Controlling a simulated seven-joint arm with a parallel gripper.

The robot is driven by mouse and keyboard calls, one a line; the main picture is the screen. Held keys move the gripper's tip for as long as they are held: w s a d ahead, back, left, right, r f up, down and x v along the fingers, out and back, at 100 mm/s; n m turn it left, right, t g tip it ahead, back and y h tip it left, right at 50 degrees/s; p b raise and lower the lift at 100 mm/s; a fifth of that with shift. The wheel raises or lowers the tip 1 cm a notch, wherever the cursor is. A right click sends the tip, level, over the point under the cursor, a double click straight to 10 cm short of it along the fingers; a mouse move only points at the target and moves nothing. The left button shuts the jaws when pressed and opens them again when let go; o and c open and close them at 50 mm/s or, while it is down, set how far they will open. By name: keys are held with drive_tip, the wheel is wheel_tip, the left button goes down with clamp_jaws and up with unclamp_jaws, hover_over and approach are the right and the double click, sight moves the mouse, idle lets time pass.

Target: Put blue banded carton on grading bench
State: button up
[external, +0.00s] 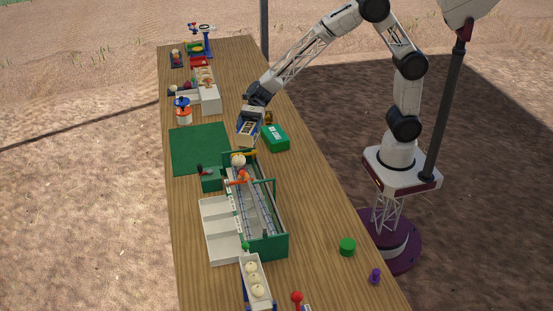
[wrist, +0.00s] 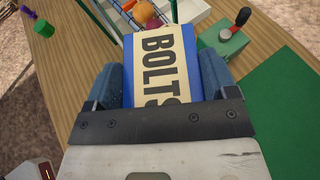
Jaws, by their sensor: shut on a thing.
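The blue carton (external: 247,130) has a broad cream band, and in the wrist view the carton (wrist: 150,62) reads "BOLTS" on it. My gripper (external: 252,115) is shut on it, with one finger on each side in the wrist view (wrist: 162,78). The carton is held above the table, near the right edge of the green mat (external: 196,148). A long green-framed unit with rails (external: 265,240) stands nearer the camera, with white trays (external: 220,232) on its left. I cannot tell for sure which part is the grading bench.
A green carton with a white label (external: 275,139) lies right of the held carton. White bins (external: 209,100) stand farther back. A green cylinder (external: 347,246) is at the right. The mat is bare.

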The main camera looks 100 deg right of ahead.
drive_tip(key=w+d+f+m+t+h, duration=0.1)
drive_tip(key=w+d, duration=0.6)
drive_tip(key=d, duration=0.5)
drive_tip(key=w+d+f+m+t+h, duration=0.1)
drive_tip(key=w+d+m+t, duration=0.1)
drive_tip(key=w+d, duration=0.75)
drive_tip(key=s+d+f, duration=0.2)
drive_tip(key=d+f, duration=0.1)
drive_tip(key=f, duration=0.2)
drive_tip(key=shift+s+d, duration=0.15)
drive_tip(key=shift+s, duration=0.1)
wheel_tip(320, 180, down, 6)
drive_tip(key=shift+f, duration=0.25)
drive_tip(key=shift+f, duration=1.75)
drive_tip(key=shift+f, duration=0.15)
